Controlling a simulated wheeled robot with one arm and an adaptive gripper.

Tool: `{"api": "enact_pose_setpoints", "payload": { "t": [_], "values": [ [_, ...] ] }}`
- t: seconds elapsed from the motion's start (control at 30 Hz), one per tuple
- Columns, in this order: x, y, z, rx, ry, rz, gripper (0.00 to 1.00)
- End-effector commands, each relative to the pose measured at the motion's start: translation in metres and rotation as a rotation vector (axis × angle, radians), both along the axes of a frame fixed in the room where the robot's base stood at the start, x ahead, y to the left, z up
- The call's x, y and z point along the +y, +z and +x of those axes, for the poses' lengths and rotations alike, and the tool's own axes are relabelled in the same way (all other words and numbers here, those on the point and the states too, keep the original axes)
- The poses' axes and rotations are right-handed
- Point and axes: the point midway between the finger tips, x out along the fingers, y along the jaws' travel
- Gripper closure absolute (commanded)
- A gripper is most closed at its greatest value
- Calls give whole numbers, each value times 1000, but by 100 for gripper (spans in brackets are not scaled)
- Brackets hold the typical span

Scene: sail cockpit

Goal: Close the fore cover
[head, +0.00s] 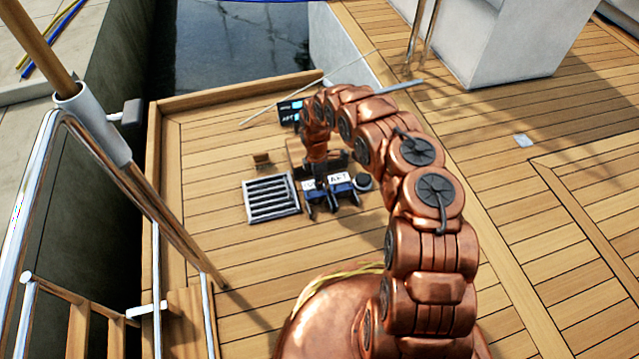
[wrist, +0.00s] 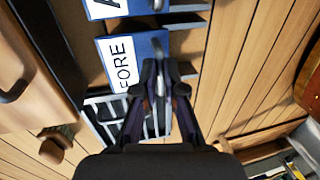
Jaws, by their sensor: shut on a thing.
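The fore cover (wrist: 151,48) is a blue panel with a white FORE label, in the upper middle of the wrist view. In the head view its white label (head: 309,184) shows only partly, beside my gripper. My gripper (wrist: 167,72) is shut on the fore cover's metal handle at the panel's right edge; it also shows in the head view (head: 334,203), low over the deck. The fingers hide part of the handle. I cannot tell how far the cover stands open. The blue aft cover (head: 341,187) with its AFT label is right beside it.
A slatted grate (head: 271,199) lies left of the covers. A round dark knob (head: 363,182) is at the right. Open deck lies around.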

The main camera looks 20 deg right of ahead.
Motion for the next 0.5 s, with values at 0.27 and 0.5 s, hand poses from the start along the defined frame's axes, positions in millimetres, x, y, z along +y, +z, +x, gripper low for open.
{"api": "enact_pose_setpoints", "payload": {
  "t": [0.27, 0.5],
  "values": [
    [1, 0, 4, -12, 0, 2, 66],
    [0, 0, 3, -10, 0, 1, 65]
  ]
}}
